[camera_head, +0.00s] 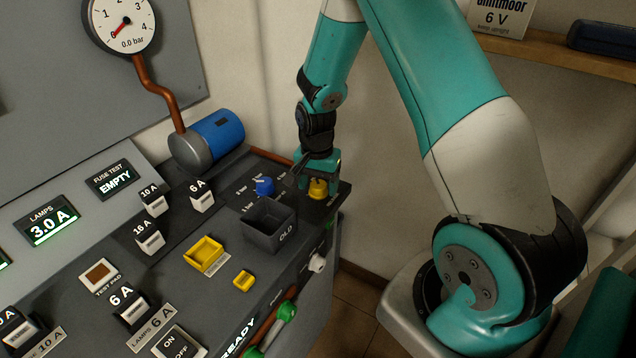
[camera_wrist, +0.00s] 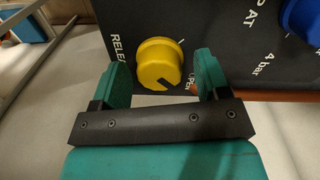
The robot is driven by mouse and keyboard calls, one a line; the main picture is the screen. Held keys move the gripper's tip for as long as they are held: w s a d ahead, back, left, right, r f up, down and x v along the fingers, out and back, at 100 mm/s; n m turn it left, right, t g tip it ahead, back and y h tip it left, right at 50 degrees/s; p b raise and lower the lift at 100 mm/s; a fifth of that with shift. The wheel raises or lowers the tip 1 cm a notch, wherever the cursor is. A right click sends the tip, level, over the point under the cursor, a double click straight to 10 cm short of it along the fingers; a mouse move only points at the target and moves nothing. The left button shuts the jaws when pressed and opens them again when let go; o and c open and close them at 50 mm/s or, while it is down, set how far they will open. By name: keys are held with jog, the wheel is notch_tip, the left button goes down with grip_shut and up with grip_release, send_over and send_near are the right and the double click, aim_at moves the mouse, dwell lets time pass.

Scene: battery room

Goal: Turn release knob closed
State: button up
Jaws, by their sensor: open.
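The yellow release knob (camera_head: 318,188) sits at the far right corner of the dark console top, partly hidden by my gripper in the head view. In the wrist view the knob (camera_wrist: 158,64) shows a dark pointer line aimed toward its lower right, near lettering that seems to read "open". The word "RELEASE" is partly visible on its left. My gripper (camera_wrist: 161,80) is open, with one green finger on each side of the knob. A gap shows between the knob and the fingers. My gripper (camera_head: 315,178) points down over the knob in the head view.
A blue knob (camera_head: 265,186) stands just left of the release knob, with a black bin (camera_head: 268,228) marked "OLD" in front. A blue cylinder (camera_head: 217,135) and a gauge (camera_head: 122,22) reading near 0 are at the back left. A shelf (camera_head: 560,48) is at upper right.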

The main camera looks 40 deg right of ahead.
jog(key=shift+f, duration=0.15)
jog(key=c, duration=0.9)
jog(key=shift+n, duration=0.4)
jog(key=n, duration=0.3)
jog(key=shift+n, duration=0.4)
jog(key=n, duration=0.4)
jog(key=shift+n, duration=0.3)
jog(key=n, duration=0.4)
jog(key=shift+p, duration=0.35)
jog(key=n, duration=0.4)
jog(key=shift+n+t, duration=0.3)
